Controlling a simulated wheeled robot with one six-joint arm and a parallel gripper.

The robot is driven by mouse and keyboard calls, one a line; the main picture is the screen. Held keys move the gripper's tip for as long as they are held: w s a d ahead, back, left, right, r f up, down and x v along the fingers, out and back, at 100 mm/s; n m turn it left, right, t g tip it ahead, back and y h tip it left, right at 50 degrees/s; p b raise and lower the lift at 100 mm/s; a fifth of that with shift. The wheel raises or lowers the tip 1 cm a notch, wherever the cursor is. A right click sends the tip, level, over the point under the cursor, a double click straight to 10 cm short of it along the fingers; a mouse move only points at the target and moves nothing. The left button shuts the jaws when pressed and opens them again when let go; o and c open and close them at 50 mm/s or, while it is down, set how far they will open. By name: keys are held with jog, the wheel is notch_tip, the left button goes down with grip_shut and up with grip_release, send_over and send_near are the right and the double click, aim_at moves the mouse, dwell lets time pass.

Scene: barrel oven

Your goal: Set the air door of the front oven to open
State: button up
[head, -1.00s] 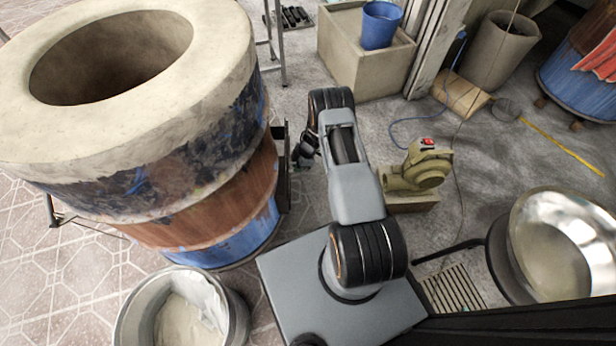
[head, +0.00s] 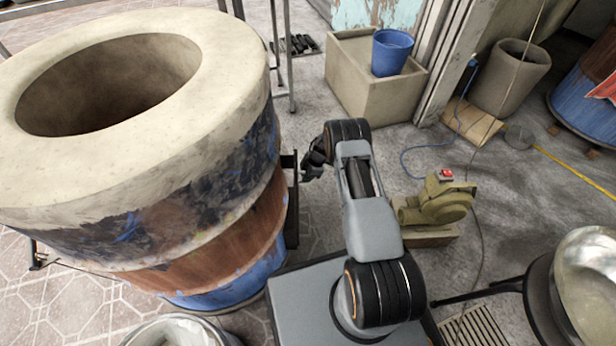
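The front oven (head: 190,205) is a large barrel with a thick cream clay rim and a blue and brown painted side, at the left in the head view. A dark metal fitting (head: 291,200) stands out from its right side; it may be the air door, but its setting cannot be made out. My gripper (head: 310,165) is small and dark at the end of my arm, just right of the fitting's upper part. Whether it touches the fitting cannot be told. Its fingers are too small and partly hidden to read.
A blower (head: 438,200) with a red switch sits on a block right of my arm. A metal bowl (head: 590,285) is at the lower right, and a bucket (head: 180,332) at the bottom. A concrete box (head: 370,85) holds a blue bucket (head: 391,52). Grey floor between is free.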

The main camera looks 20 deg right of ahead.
jog(key=o, duration=0.4)
jog(key=shift+w, duration=0.15)
jog(key=p+v, duration=0.5)
jog(key=v, duration=0.9)
jog(key=shift+p, duration=0.35)
